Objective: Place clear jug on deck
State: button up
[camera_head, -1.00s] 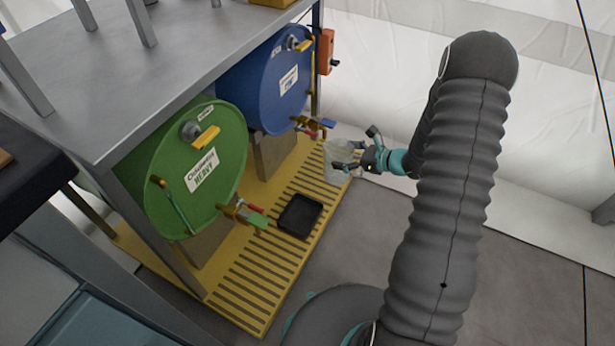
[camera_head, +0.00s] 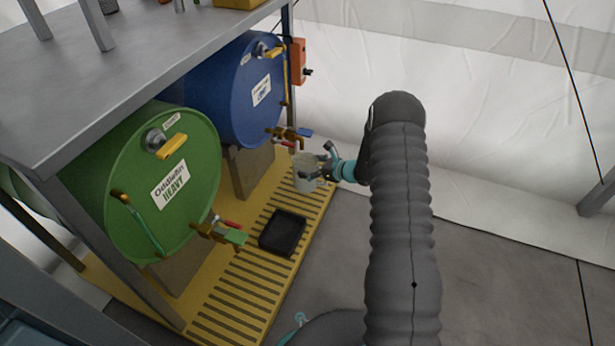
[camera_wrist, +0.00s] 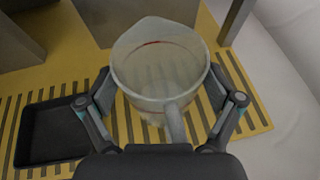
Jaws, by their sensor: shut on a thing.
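The clear jug (camera_head: 306,177) is in my gripper (camera_head: 322,168), over the far end of the yellow slatted deck (camera_head: 290,272), near the blue drum's tap. In the wrist view the jug (camera_wrist: 158,62) stands upright between the two fingers of my gripper (camera_wrist: 162,108), its handle towards the camera. A thin red line shows near its upper inside wall. The deck's slats (camera_wrist: 262,112) show behind and beside the jug. I cannot tell whether its base touches the deck.
A black tray (camera_head: 283,232) lies on the deck, left of the jug in the wrist view. The green drum (camera_head: 150,190) and blue drum (camera_head: 235,95) have taps (camera_head: 290,135) jutting over the deck. A grey shelf (camera_head: 110,75) stands above them. Grey floor at the right is clear.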

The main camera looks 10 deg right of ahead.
jog(key=shift+x, duration=0.75)
jog(key=shift+f+b, duration=0.4)
jog(key=shift+f, duration=1.7)
jog(key=shift+f, duration=0.15)
jog(key=o, duration=0.9)
